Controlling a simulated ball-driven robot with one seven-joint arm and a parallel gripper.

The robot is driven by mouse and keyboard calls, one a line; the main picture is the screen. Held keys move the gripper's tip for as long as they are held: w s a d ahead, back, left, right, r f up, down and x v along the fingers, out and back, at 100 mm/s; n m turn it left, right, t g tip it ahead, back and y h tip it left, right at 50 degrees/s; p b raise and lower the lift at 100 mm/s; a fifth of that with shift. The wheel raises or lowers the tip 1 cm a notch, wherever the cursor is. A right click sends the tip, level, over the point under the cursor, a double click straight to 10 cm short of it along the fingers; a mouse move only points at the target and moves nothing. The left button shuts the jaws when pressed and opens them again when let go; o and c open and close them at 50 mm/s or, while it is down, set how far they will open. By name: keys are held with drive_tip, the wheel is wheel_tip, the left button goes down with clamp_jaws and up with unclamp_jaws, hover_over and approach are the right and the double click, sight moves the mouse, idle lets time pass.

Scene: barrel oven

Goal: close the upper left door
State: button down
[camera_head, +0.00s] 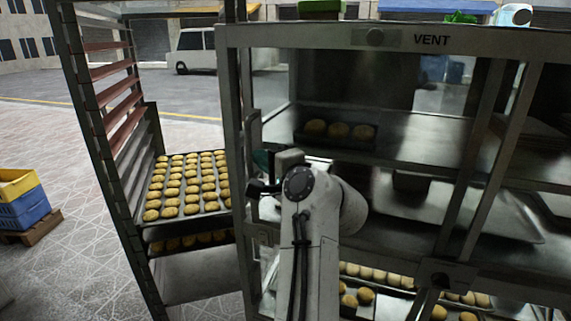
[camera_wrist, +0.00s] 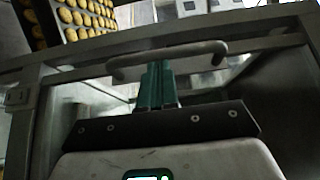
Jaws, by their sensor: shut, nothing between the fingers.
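The upper left door shows in the wrist view as a metal frame (camera_wrist: 40,68) with a bar handle (camera_wrist: 208,47). In the head view a vertical handle (camera_head: 254,128) stands by the left post of the oven front. My gripper (camera_wrist: 158,72) has its green fingers together and empty, with the tips at the handle bar. Whether they touch it I cannot tell. In the head view my gripper (camera_head: 262,160) is at the oven's left side, partly hidden by my wrist. How far the door is open is not clear.
A rack (camera_head: 104,95) with trays of buns (camera_head: 187,184) stands close on the left. A tray of buns (camera_head: 335,132) sits inside the oven, and more buns (camera_head: 375,275) lie lower down. Crates (camera_head: 25,207) stand at the far left, with open paving between.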

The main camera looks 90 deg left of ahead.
drive_tip(key=shift+s+a, duration=0.3)
drive_tip(key=shift+s, duration=0.4)
drive_tip(key=shift+s+a, duration=0.25)
drive_tip(key=shift+s, duration=0.45)
drive_tip(key=shift+s, duration=0.1)
drive_tip(key=b, duration=0.2)
approach(248, 156)
drive_tip(key=w, duration=0.1)
drive_tip(key=w+d, duration=0.1)
drive_tip(key=w, duration=0.3)
drive_tip(key=shift+d, duration=0.3)
